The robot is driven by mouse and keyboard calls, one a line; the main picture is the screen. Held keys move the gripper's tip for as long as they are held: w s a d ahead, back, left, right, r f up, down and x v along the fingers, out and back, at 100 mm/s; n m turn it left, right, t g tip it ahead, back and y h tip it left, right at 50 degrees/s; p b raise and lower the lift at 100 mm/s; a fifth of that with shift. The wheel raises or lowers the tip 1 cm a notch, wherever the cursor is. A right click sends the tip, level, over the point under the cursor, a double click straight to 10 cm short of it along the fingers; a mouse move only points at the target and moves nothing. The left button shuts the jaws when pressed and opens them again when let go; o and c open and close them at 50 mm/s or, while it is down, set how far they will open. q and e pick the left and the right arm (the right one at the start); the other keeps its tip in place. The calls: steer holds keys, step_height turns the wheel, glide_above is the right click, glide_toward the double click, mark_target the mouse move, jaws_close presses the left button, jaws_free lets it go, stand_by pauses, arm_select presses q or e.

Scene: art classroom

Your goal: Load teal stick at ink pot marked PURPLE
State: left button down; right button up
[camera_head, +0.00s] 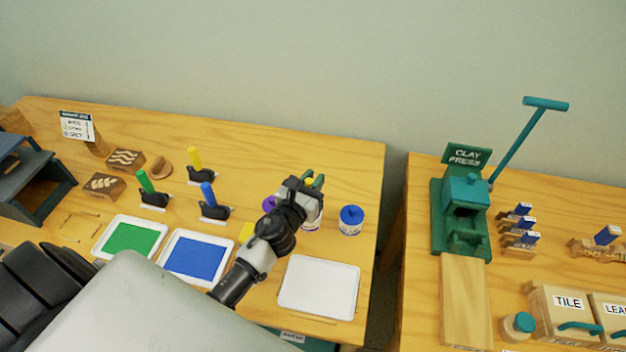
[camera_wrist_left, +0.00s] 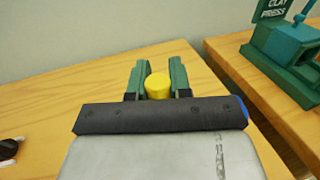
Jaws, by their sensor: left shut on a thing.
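My left gripper (camera_head: 314,182) is over the back right of the left table. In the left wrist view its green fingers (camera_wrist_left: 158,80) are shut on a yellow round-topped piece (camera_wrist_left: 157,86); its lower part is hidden. A white pot (camera_head: 312,217) shows just below the gripper; I cannot tell whether it joins the held piece. A purple-topped pot (camera_head: 268,203) stands left of the gripper, partly hidden by my arm, its label unreadable. A blue-lidded pot (camera_head: 351,219) stands to the right. No teal stick is distinguishable. My right gripper is not in view.
Green (camera_head: 145,182), blue (camera_head: 208,195) and yellow (camera_head: 194,158) handles stand in black holders. Green (camera_head: 101,254) and blue (camera_head: 233,254) trays and a white tray (camera_head: 354,301) lie in front. A gap separates this table from the clay press (camera_head: 441,220) table.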

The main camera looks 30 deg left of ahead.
arm_select(q)
steer(key=shift+f, duration=0.1)
stand_by(0.3)
step_height(320, 180, up, 7)
steer(key=p, duration=0.6)
steer(key=shift+p, duration=0.35)
stand_by(0.4)
